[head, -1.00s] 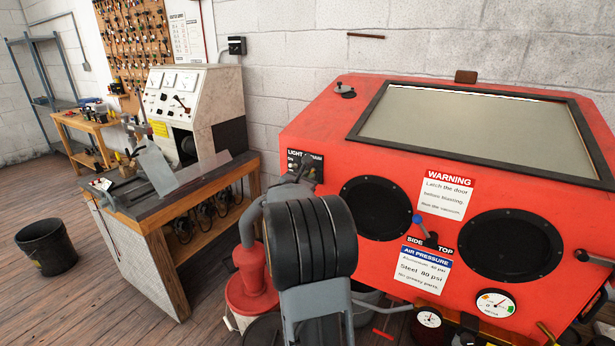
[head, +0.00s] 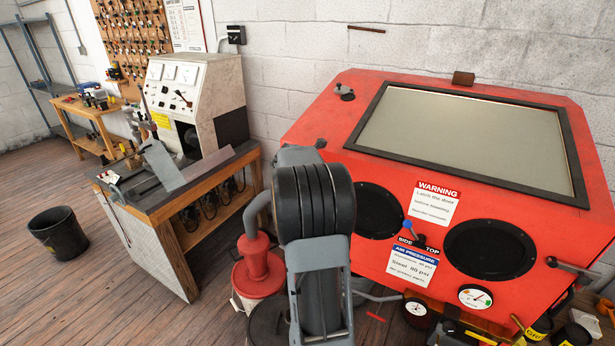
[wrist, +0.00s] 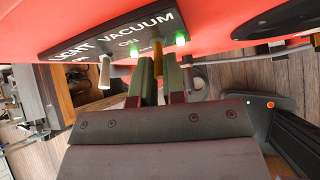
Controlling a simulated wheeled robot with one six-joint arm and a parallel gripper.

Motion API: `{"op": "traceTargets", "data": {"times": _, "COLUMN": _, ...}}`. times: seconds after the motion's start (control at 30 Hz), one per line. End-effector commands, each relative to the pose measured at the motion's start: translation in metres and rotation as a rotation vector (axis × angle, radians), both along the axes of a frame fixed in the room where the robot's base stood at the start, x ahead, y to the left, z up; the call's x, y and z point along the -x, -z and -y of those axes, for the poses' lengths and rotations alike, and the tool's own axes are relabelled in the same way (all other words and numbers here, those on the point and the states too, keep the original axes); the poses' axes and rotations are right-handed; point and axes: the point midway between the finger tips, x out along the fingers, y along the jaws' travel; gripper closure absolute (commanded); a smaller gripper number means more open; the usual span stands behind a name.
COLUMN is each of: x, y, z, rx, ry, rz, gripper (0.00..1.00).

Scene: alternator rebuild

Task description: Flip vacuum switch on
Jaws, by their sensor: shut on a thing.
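In the wrist view the dark switch panel (wrist: 95,38) on the red cabinet reads LIGHT, VACUUM and ON. The brass vacuum switch (wrist: 157,48) sticks out below the word VACUUM. My gripper (wrist: 159,66) is shut on this switch, with one finger on each side of its lever. A pale light switch (wrist: 104,73) stands to the left, apart from the fingers. Two small green lamps show lit, one (wrist: 135,52) between the switches and one (wrist: 181,39) right of the vacuum switch. In the head view my arm hides the panel and the gripper.
The red blasting cabinet (head: 325,110) fills the right, with round arm ports and a small lever (head: 409,226) on its front. A workbench (head: 180,205) with a test machine stands to the left. A red funnel-topped container (head: 258,262) and a black bucket (head: 58,235) stand on the floor.

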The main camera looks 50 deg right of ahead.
Motion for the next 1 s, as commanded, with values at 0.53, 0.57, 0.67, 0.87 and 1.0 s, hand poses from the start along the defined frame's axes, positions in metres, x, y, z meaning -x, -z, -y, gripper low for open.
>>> {"op": "traceTargets", "data": {"times": 0.53, "x": -0.0004, "y": -0.0039, "z": 0.0020, "rx": -0.087, "ry": 0.000, "rz": -0.022, "gripper": 1.00}}
{"op": "traceTargets", "data": {"times": 0.57, "x": -0.0004, "y": -0.0039, "z": 0.0020, "rx": -0.087, "ry": 0.000, "rz": -0.022, "gripper": 1.00}}
{"op": "traceTargets", "data": {"times": 0.67, "x": -0.0004, "y": -0.0040, "z": 0.0020, "rx": -0.087, "ry": 0.000, "rz": -0.022, "gripper": 1.00}}
{"op": "traceTargets", "data": {"times": 0.87, "x": -0.0004, "y": -0.0040, "z": 0.0020, "rx": -0.087, "ry": 0.000, "rz": -0.022, "gripper": 0.86}}
{"op": "traceTargets", "data": {"times": 1.0, "x": -0.0003, "y": -0.0038, "z": 0.0018, "rx": -0.087, "ry": 0.000, "rz": -0.022, "gripper": 0.73}}
